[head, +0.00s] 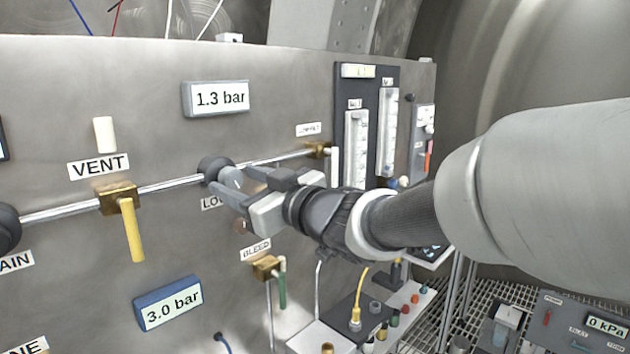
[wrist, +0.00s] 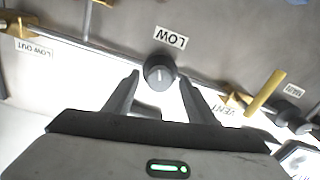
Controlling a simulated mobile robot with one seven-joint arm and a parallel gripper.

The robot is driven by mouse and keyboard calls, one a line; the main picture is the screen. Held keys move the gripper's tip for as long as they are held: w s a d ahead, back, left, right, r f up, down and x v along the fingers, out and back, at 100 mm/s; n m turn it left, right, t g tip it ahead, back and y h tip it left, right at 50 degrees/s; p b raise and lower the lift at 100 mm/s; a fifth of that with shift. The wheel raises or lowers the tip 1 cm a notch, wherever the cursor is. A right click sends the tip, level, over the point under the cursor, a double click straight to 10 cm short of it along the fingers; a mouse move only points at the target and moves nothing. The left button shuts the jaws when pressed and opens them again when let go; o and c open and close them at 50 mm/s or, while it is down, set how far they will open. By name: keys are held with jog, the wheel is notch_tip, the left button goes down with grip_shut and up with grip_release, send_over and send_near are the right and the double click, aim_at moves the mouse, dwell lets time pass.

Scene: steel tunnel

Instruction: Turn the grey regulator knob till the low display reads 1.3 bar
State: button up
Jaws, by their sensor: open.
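The grey regulator knob (head: 213,167) sits on the horizontal pipe of the panel, above a partly covered label. In the wrist view the round dark knob (wrist: 160,72), with a pale mark on its face, lies by the LOW label (wrist: 171,37). The low display (head: 219,98), a grey-framed screen above the knob, reads 1.3 bar. My gripper (head: 232,180) is open at the knob. In the wrist view its fingertips (wrist: 159,77) stand to either side of the knob, with a narrow gap on each side. My fingers hide part of the knob in the head view.
A blue-framed display (head: 168,303) reads 3.0 bar lower down. The VENT valve's yellow handle (head: 131,230) hangs left of the knob. A BLEED valve with a green handle (head: 282,288) is below. Flow tubes (head: 356,150) stand to the right behind my arm.

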jog(key=shift+a, duration=0.1)
jog(key=c, duration=1)
jog(key=shift+r+m+p, duration=0.2)
jog(key=shift+m+p, duration=0.2)
jog(key=shift+p, duration=0.3)
jog(key=shift+c, duration=0.2)
jog(key=shift+f, duration=0.1)
jog(key=o, duration=1)
jog(key=shift+f, duration=0.1)
jog(key=shift+o, duration=0.2)
jog(key=v, duration=1.7)
jog(key=shift+s+p, duration=0.2)
jog(key=shift+p, duration=0.2)
jog(key=shift+w+m, duration=0.1)
jog(key=shift+m, duration=0.2)
